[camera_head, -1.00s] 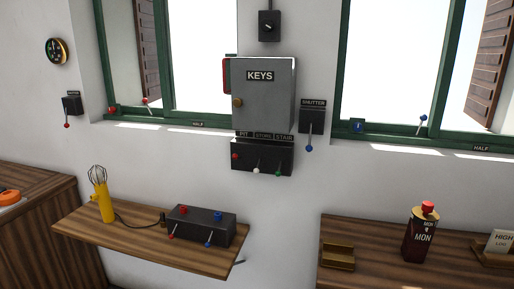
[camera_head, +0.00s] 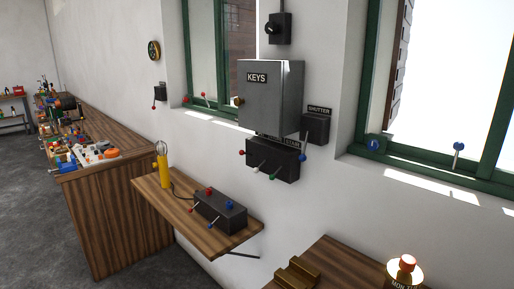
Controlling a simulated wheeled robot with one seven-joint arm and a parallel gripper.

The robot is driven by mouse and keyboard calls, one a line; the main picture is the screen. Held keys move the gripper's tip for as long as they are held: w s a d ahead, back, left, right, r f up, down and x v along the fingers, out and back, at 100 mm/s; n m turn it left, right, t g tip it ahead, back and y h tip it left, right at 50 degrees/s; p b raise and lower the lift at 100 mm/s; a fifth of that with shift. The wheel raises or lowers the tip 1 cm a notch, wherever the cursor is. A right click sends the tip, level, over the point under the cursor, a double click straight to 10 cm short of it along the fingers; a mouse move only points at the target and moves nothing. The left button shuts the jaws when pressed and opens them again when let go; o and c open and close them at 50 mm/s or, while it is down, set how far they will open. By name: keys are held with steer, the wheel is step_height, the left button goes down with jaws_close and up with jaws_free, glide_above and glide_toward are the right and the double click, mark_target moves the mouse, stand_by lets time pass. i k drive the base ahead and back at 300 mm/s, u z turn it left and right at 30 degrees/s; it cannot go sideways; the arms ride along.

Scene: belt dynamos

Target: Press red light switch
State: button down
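A dark switch box (camera_head: 285,165) hangs on the wall under the grey KEYS box. It carries a red-tipped lever (camera_head: 241,153) at its left end, then a white-tipped lever (camera_head: 256,168) and a green-tipped lever (camera_head: 272,178). Its label is partly hidden and too small to read fully. Another small dark wall switch (camera_head: 160,92) by the left window has a red-tipped lever (camera_head: 154,107) hanging down. A black box (camera_head: 222,213) on the wooden shelf has a red button (camera_head: 209,190) and a blue button (camera_head: 230,205). My gripper is not in view.
The KEYS box (camera_head: 271,92) sticks out above the switches. The SHUTTER switch (camera_head: 317,126) is right of it. The shelf (camera_head: 178,210) juts out below. A cluttered workbench (camera_head: 108,195) and open floor (camera_head: 62,235) are at left.

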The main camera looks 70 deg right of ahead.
mark_target(242, 153)
steer(key=z, duration=1.2)
steer(key=i, duration=1.65)
